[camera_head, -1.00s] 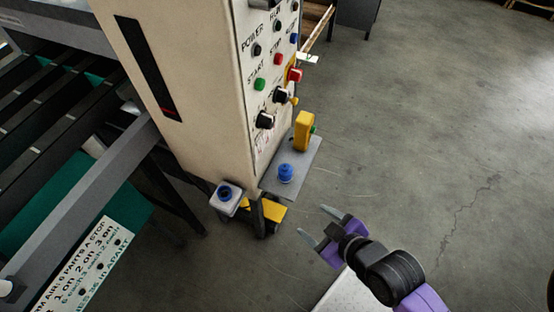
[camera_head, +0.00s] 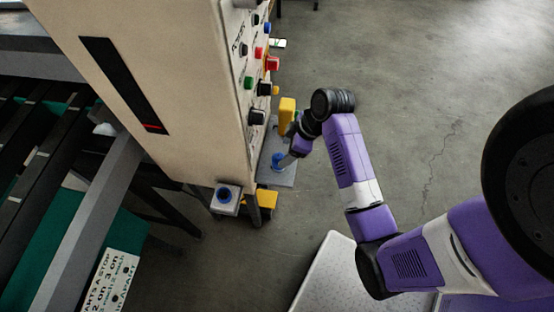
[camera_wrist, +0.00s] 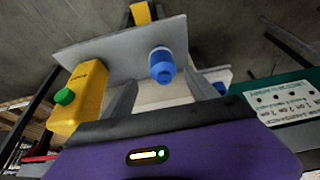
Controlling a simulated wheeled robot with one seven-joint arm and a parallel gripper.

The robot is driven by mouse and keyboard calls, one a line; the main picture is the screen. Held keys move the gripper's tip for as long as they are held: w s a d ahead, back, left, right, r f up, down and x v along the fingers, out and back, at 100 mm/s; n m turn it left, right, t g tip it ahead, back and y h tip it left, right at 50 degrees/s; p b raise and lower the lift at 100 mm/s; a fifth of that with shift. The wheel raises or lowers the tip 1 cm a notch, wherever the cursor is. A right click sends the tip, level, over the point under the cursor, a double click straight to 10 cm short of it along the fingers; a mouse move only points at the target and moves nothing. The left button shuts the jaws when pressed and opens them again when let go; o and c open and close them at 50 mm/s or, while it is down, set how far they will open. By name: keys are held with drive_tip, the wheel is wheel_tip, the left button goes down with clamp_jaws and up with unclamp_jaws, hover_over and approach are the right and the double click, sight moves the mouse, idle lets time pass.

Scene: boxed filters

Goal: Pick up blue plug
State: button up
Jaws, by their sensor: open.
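The blue plug (camera_head: 276,159) stands on a small grey metal shelf (camera_head: 284,178) at the side of the beige control cabinet. In the wrist view the blue plug (camera_wrist: 162,65) shows between my two fingers, toward their tips. My gripper (camera_head: 285,158) is at the shelf, right beside the plug in the head view, with part of the plug hidden. In the wrist view my gripper (camera_wrist: 162,78) is open, with a gap on both sides of the plug. I cannot tell whether either finger touches it.
A yellow box (camera_head: 287,112) with a green button (camera_wrist: 64,97) stands close by on the shelf. The beige cabinet (camera_head: 170,75) with knobs and buttons rises to the left. A white box with a blue round top (camera_head: 226,197) sits lower left. Open floor lies to the right.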

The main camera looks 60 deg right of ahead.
sight(281, 156)
drive_tip(key=x, duration=0.4)
drive_tip(key=p+x, duration=0.1)
drive_tip(key=x, duration=0.1)
drive_tip(key=shift+s+a, duration=0.1)
drive_tip(key=shift+a, duration=0.2)
drive_tip(key=shift+c, duration=0.2)
drive_tip(key=shift+r, duration=0.1)
clamp_jaws()
